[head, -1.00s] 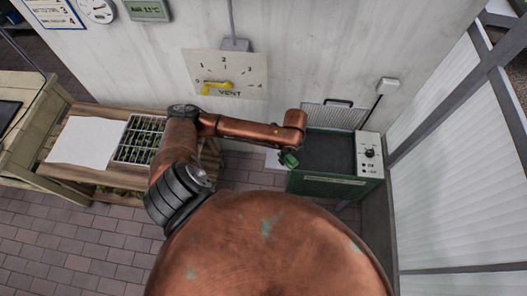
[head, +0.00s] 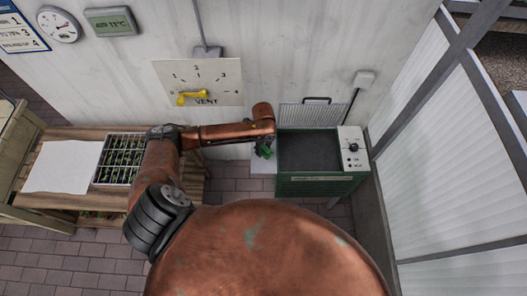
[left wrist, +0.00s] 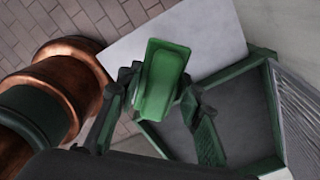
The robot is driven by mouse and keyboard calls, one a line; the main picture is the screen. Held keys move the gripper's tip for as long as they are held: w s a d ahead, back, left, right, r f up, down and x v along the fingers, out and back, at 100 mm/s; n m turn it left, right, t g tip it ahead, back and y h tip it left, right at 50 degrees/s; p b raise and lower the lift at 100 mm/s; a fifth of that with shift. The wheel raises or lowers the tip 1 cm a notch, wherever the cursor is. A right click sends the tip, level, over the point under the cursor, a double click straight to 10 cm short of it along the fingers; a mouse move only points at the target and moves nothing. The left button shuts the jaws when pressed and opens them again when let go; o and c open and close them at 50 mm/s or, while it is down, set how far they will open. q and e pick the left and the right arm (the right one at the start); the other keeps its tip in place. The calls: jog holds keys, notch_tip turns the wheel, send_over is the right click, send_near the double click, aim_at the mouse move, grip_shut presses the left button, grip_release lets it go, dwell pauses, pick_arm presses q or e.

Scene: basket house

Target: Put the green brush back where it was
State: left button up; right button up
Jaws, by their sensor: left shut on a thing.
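The green brush (left wrist: 166,70) is between the fingers of my left gripper (left wrist: 158,92) in the left wrist view; its smooth green body faces the camera and any bristles are hidden. My left gripper is shut on it. In the head view my left gripper (head: 264,150) hangs just left of the green box-shaped unit (head: 325,186), above a white flat surface (head: 261,168). There the brush is too small to tell from the gripper's green parts. In the left wrist view the white surface (left wrist: 215,28) lies behind the brush. My right gripper is not in view.
The green unit has a dark recessed top, a raised mesh lid and a control panel (head: 352,150) on its right. A yellow vent lever (head: 190,98) is on the wall. A wooden bench (head: 52,197) with a seedling tray (head: 119,160) and a white sheet (head: 64,166) stands left.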

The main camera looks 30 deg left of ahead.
aim_at(264, 145)
pick_arm(q)
jog(key=shift+w+a+f, duration=0.25)
jog(key=shift+w+f, duration=0.25)
jog(key=shift+f, duration=1.6)
jog(key=shift+f+b, duration=0.2)
jog(key=shift+b, duration=0.1)
jog(key=o, duration=1)
notch_tip(264, 145, up, 12)
jog(key=shift+r+p, duration=0.2)
jog(key=shift+p, duration=0.45)
